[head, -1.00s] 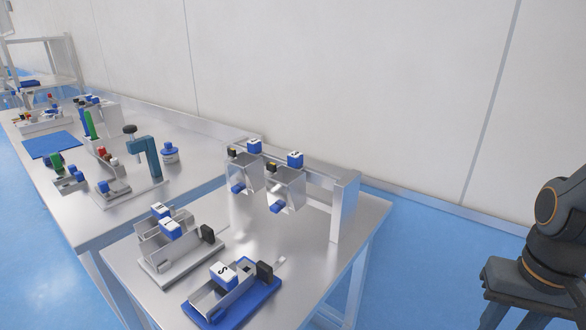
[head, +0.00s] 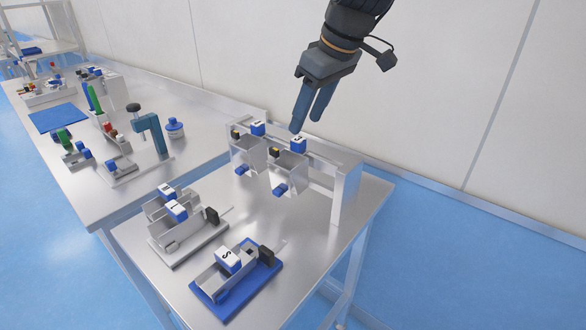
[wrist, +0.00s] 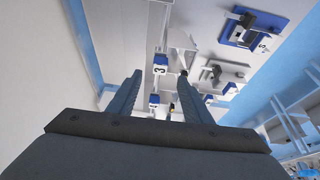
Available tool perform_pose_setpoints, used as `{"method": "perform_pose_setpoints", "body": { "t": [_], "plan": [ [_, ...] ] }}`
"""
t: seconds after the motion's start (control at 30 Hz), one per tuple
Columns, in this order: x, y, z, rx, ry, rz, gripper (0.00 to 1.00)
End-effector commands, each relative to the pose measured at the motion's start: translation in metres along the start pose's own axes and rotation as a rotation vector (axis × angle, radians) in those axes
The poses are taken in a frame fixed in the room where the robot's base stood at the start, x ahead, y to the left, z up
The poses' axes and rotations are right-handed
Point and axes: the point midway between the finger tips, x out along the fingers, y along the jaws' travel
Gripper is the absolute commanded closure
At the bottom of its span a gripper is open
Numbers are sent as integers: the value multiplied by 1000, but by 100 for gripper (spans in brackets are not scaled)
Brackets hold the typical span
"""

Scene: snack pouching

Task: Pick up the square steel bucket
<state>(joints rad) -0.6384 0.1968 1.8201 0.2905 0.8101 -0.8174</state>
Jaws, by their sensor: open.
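Two square-looking steel buckets hang side by side on the steel rack (head: 346,185). The left bucket (head: 249,152) and right bucket (head: 287,172) each have a blue handle at the lower front and a blue-and-white lettered block above. The block over the right bucket (head: 298,144) appears in the wrist view marked 3 (wrist: 160,63). My gripper (head: 306,122) is open and empty, above and just behind the right bucket's block, fingers pointing down. In the wrist view my gripper (wrist: 157,80) has its fingers spread, and the right bucket (wrist: 182,40) shows beyond them. Neither bucket is touched.
A blue-based fixture (head: 238,293) and a grey-based fixture (head: 185,240) stand at the table's front. A longer table (head: 80,185) with bottles, a blue mat (head: 58,119) and a clamp stand (head: 152,135) extends left. The wall is close behind the rack.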

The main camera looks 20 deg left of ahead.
Motion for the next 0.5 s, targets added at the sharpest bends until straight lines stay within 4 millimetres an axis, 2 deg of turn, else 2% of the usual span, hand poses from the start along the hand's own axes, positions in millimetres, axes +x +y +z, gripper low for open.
{"method": "perform_pose_setpoints", "body": {
  "t": [0.33, 0.5],
  "plan": [
    [33, -2, -1, -7, -2, -5, 55],
    [57, -1, 1, -6, -3, -6, 55]
  ]
}}
